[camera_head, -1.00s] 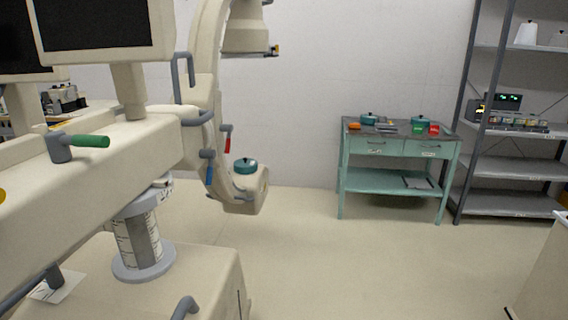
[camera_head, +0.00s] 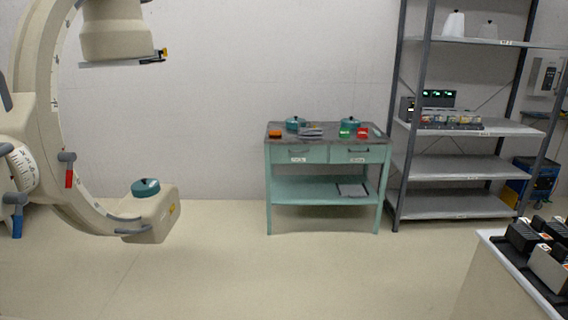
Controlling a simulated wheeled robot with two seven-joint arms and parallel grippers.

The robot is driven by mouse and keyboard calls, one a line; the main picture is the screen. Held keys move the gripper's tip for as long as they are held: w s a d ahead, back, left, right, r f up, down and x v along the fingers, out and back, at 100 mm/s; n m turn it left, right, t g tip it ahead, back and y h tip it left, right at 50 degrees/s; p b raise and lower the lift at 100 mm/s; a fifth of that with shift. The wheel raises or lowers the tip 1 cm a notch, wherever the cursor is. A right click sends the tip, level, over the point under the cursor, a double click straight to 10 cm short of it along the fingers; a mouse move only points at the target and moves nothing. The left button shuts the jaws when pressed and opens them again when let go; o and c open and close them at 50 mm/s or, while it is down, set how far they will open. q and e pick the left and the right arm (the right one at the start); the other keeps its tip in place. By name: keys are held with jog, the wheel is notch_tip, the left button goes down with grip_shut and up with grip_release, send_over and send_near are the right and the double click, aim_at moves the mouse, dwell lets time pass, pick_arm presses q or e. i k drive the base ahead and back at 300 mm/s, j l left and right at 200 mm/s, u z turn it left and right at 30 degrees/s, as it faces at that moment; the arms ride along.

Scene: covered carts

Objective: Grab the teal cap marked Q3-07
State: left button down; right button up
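Three teal round lidded things that may be caps are in view. One teal cap (camera_head: 146,187) sits on the lower end of the cream C-shaped arm at the left. A second teal cap (camera_head: 293,123) is on the top of the green cart, back left. A third teal cap (camera_head: 350,123) is on the same top, further right. Any markings on them are too small to read, so I cannot tell which is Q3-07. Neither of my grippers is in view.
The green cart (camera_head: 317,152) stands against the back wall, with orange, green and red items on top. A grey shelf rack (camera_head: 458,167) stands to its right. The cream C-shaped arm (camera_head: 45,120) is at the left. A pale counter (camera_head: 512,275) is at the right front. The middle floor is clear.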

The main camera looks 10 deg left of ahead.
aim_at(143, 187)
jog(key=i+u, duration=0.1)
jog(key=i, duration=0.4)
jog(key=i+l+u, duration=0.1)
jog(key=i, duration=0.45)
jog(key=i+l+u, duration=0.15)
jog(key=i, duration=0.35)
jog(key=i+l+u, duration=0.1)
jog(key=i, duration=0.45)
